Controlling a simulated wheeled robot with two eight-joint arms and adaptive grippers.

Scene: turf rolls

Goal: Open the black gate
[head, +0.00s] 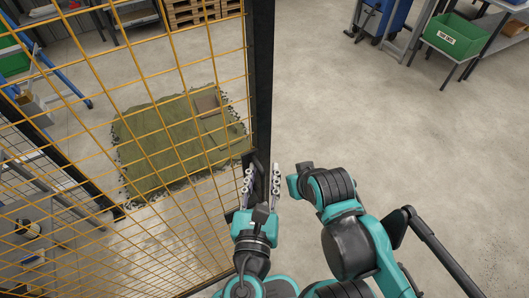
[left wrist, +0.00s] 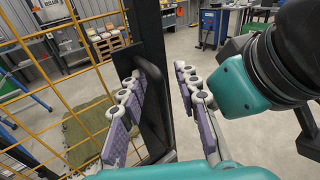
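The black gate (head: 263,75) has a dark upright frame edge and yellow wire mesh (head: 165,80) to its left in the head view. A dark curved handle (left wrist: 157,105) stands out from that edge in the left wrist view. My left gripper (head: 262,184) is at the lower part of the gate edge, fingers spread apart. In the left wrist view its fingers (left wrist: 160,97) lie on either side of the handle, with a gap showing on the right. Part of the handle is hidden behind the left finger. My right arm shows at the right, but no right fingers can be made out.
A green turf piece (head: 150,145) with a brown block (head: 208,103) lies behind the mesh. Pallets (head: 190,12) stand at the back. A green bin (head: 453,36) on a table and a blue cart (head: 385,18) are at the upper right. The floor right of the gate is clear.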

